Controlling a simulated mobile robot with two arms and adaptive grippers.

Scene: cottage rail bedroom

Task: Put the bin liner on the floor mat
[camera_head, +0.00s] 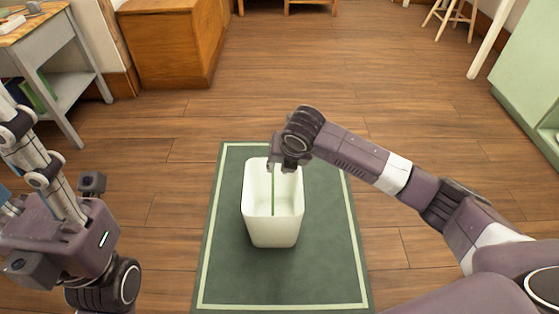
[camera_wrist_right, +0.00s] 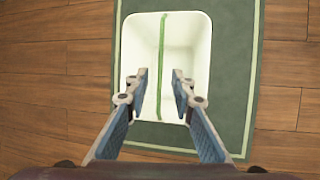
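The bin liner is a white, open-topped rectangular tub (camera_head: 272,232) with a thin green strip across its opening. It stands upright on the dark green floor mat (camera_head: 325,278), which has a pale border line. My right gripper (camera_head: 289,165) is over the liner's far rim in the head view. In the right wrist view, the open fingers (camera_wrist_right: 160,95) are on either side of the green strip (camera_wrist_right: 164,60), apart from it, over the white liner (camera_wrist_right: 198,50). My left arm is at the left edge; its gripper is partly cut off and its fingertips do not show.
A grey side table (camera_head: 45,62) and a wooden cabinet (camera_head: 165,40) stand at the back left. A pale green unit (camera_head: 530,70) is at the right, with a stool (camera_head: 458,15) at the back right. The wooden floor around the mat is clear.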

